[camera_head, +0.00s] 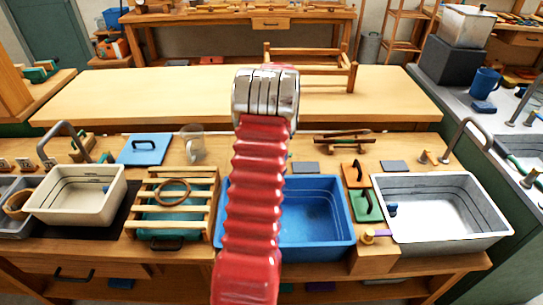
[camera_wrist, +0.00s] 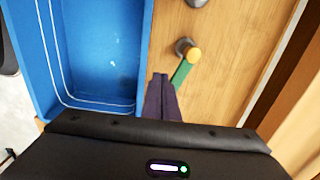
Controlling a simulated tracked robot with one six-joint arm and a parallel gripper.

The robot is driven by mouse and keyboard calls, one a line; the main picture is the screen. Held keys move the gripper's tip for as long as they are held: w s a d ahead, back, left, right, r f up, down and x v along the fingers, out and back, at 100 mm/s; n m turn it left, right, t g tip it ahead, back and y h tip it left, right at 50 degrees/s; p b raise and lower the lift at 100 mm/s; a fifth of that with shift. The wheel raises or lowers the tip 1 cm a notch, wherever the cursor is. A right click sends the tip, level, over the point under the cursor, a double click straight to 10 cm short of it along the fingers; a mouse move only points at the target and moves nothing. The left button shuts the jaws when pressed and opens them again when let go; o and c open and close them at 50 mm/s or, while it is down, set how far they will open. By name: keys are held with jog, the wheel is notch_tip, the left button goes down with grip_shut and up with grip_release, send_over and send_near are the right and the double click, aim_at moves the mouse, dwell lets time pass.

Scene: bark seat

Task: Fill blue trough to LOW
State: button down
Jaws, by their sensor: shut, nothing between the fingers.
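The blue trough (camera_head: 325,243) sits in the bench in the middle of the head view, its left part hidden behind my red arm. In the wrist view the blue trough (camera_wrist: 100,45) fills the upper left, with pale lines along its inner walls. Its floor looks bare blue with small pale specks; I cannot tell whether it holds water. A green lever (camera_wrist: 181,72) with a yellow end cap on a grey mount stands on the wood right of the trough. My gripper (camera_wrist: 161,78) is shut and empty, its dark fingertips close beside the lever's lower end. Contact is unclear.
A grey basin (camera_head: 440,240) stands to the right and a cream basin (camera_head: 75,212) to the left. A slatted wooden rack (camera_head: 172,236) lies left of the trough. A green block with a handle (camera_head: 366,206) lies between trough and grey basin. The bench behind (camera_head: 150,90) is mostly clear.

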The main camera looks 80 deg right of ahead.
jog(key=d, duration=0.7)
jog(key=shift+w+d, duration=0.3)
jog(key=shift+d, duration=0.05)
jog(key=shift+f, duration=2)
